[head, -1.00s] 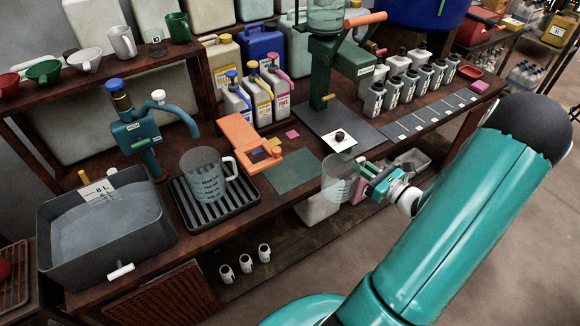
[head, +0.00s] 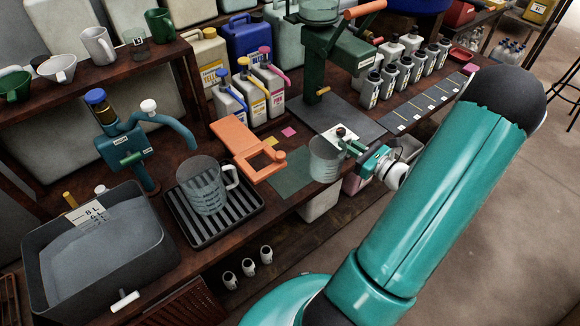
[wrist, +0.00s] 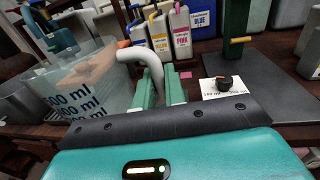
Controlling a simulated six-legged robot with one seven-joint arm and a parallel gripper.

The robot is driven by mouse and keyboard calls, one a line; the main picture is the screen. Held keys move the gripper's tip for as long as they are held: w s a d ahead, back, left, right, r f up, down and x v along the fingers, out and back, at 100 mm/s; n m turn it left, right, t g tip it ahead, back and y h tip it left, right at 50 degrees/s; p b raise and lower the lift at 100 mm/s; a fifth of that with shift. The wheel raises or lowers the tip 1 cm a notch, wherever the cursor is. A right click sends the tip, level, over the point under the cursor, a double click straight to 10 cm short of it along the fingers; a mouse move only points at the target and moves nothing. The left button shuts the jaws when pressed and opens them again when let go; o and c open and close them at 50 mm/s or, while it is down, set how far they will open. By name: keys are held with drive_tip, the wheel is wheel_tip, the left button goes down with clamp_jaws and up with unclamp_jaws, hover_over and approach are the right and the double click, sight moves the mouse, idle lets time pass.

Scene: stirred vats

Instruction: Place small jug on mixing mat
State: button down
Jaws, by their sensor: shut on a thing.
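The small jug (head: 323,160) is clear, and its white handle (wrist: 130,55) is between the green fingers of my gripper (head: 347,149) in the head view. My gripper is shut on this handle. In the wrist view the jug (wrist: 88,85) fills the left side, with its ml marks showing. The jug looks upright. The dark green mat (head: 287,180), likely the mixing mat, lies flat and bare at the bench's front edge. The jug overlaps the mat's right end in the head view; I cannot tell how high it is above it.
An orange bracket (head: 232,139) lies behind the mat. A larger jug (head: 203,198) stands on a ribbed drip tray (head: 250,207) to the left. Colour bottles (head: 270,78) stand at the back.

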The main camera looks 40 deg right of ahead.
drive_tip(key=w+a+f, duration=0.1)
drive_tip(key=w+f, duration=0.2)
drive_tip(key=w, duration=0.1)
drive_tip(key=w+a+f, duration=0.1)
drive_tip(key=w+f, duration=0.2)
drive_tip(key=w, duration=0.2)
drive_tip(key=w+a+f, duration=0.1)
drive_tip(key=w+f, duration=0.2)
drive_tip(key=w, duration=0.1)
drive_tip(key=shift+w+f, duration=0.3)
drive_tip(key=shift+f, duration=0.05)
drive_tip(key=shift+w+f, duration=0.15)
drive_tip(key=shift+f, duration=1.5)
drive_tip(key=shift+f, duration=0.1)
drive_tip(key=c, duration=1.5)
unclamp_jaws()
drive_tip(key=shift+s+d, duration=0.1)
drive_tip(key=shift+s, duration=0.1)
drive_tip(key=s, duration=0.3)
drive_tip(key=s+d, duration=0.1)
drive_tip(key=s, duration=0.3)
drive_tip(key=s+d, duration=0.1)
drive_tip(key=s, duration=0.3)
drive_tip(key=shift+s, duration=0.2)
